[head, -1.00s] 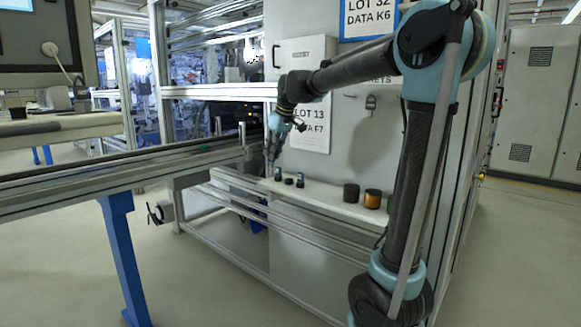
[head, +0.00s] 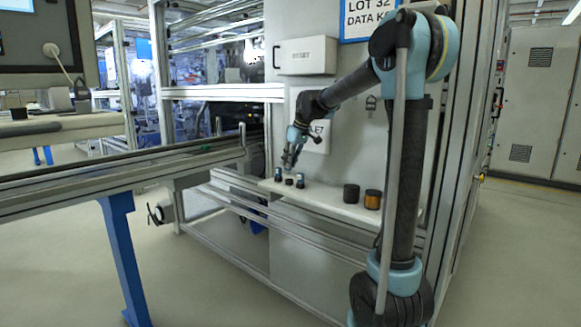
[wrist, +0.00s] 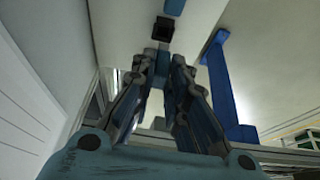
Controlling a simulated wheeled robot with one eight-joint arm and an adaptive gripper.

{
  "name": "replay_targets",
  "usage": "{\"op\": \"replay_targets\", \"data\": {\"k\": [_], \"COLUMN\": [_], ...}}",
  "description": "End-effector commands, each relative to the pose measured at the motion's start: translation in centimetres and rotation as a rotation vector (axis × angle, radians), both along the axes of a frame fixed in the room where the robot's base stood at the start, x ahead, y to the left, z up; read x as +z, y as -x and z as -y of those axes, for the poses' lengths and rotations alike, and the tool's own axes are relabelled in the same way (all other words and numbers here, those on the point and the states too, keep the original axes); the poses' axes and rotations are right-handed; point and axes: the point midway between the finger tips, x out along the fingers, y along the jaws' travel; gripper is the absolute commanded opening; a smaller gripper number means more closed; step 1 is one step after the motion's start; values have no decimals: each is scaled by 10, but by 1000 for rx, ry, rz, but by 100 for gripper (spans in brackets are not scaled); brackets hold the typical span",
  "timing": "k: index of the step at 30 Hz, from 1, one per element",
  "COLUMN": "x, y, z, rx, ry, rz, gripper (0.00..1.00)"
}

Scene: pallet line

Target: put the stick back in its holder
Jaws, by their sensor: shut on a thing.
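My gripper (head: 288,166) points down just above the white ledge and is shut. In the wrist view its fingers (wrist: 164,70) close around a blue piece (wrist: 162,60), which seems to be the stick; most of its length is hidden. Just beyond the fingertips a dark, square-topped piece (wrist: 163,31) stands on the ledge, and it looks like the holder. Another blue piece (wrist: 174,7) lies past it. In the head view, two blue-and-dark pieces (head: 278,174) (head: 300,180) stand with a small dark piece (head: 289,181) between them. Whether the stick touches any of these cannot be told.
A black cylinder (head: 351,193) and an orange-and-black jar (head: 372,199) stand farther right on the ledge (head: 328,202). The cabinet wall (head: 345,140) rises close behind. A conveyor rail (head: 130,168) runs at the left, on a blue leg (head: 125,250).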

Motion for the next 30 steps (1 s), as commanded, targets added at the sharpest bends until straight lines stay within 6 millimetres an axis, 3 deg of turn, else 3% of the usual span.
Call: {"op": "replay_targets", "data": {"k": [4,21,22,24,30], "x": [-16,-24,-24,-24,-24], "y": [-3,-3,-3,-3,-3], "z": [3,4,4,4,4], "rx": [-1,-2,-2,-2,-2], "ry": [0,0,0,0,0], "rz": [0,0,0,0,0], "gripper": [0,0,17,32,34]}}
